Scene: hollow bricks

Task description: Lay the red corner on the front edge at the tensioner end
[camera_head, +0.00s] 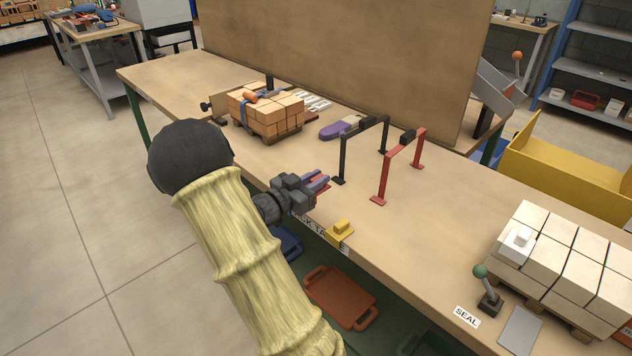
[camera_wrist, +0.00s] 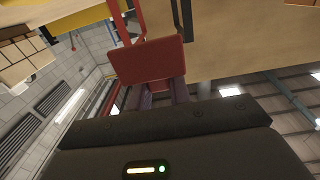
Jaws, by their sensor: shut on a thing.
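My gripper (camera_head: 318,184) has purple fingers and is over the front part of the bench, left of the black frame. It is shut on the red corner (camera_wrist: 150,60), which shows as a flat red plate beyond the fingers in the wrist view. In the head view only a little red (camera_head: 322,194) shows by the fingertips. A stack of orange bricks (camera_head: 265,113) stands on a pallet behind my gripper, with a blue and orange tool (camera_head: 262,96) on top. I cannot tell whether this is the tensioner. The held corner is apart from the stack.
A black frame (camera_head: 343,160) and a red frame (camera_head: 383,175) stand right of my gripper. A yellow corner piece (camera_head: 340,231) sits at the bench's front edge. A pale brick stack (camera_head: 545,240) and a green-knobbed lever (camera_head: 487,290) are at the right. A tall brown panel (camera_head: 340,55) stands behind.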

